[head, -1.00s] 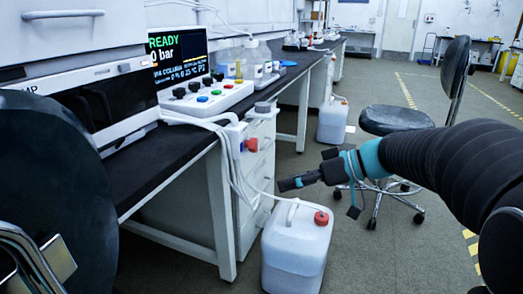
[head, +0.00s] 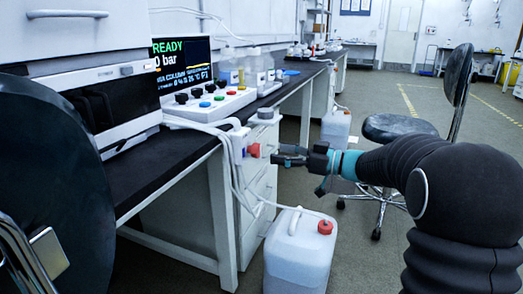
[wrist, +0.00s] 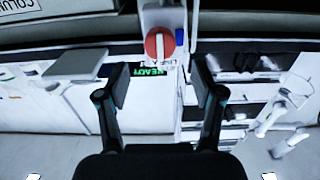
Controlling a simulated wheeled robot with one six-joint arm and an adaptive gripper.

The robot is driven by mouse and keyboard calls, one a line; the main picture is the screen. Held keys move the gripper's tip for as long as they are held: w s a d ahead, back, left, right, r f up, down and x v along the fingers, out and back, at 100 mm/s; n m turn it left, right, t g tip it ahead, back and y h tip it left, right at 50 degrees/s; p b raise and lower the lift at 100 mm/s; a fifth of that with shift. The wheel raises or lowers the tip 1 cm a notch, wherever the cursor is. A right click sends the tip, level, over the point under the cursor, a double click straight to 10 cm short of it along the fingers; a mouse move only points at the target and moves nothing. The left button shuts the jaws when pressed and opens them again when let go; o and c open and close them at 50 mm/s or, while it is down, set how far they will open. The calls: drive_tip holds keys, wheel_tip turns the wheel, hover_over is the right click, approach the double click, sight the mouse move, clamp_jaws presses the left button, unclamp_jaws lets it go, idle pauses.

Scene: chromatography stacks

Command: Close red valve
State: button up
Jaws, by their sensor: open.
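The red valve (head: 254,150) is a round red knob on a white fitting at the bench's front edge, beside the drawers. In the wrist view the red valve (wrist: 160,45) faces me, with a pale bar across its face. My gripper (head: 274,155) points left at the valve, close to its right side. In the wrist view my gripper (wrist: 158,85) is open and empty, and the valve lies beyond the fingertips, about midway between them. A small blue part (wrist: 180,37) sits just right of the valve. Whether the fingers touch the valve cannot be told from the head view.
White tubes (head: 228,170) hang beside the valve down to a white jerrycan (head: 297,255) with a red cap below my arm. A control box (head: 208,106) and bottles stand on the dark bench. A chair (head: 400,128) stands behind my arm. The floor beyond is open.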

sight(260, 150)
drive_tip(key=x, duration=0.6)
drive_tip(key=shift+a, duration=0.1)
drive_tip(key=c, duration=1.1)
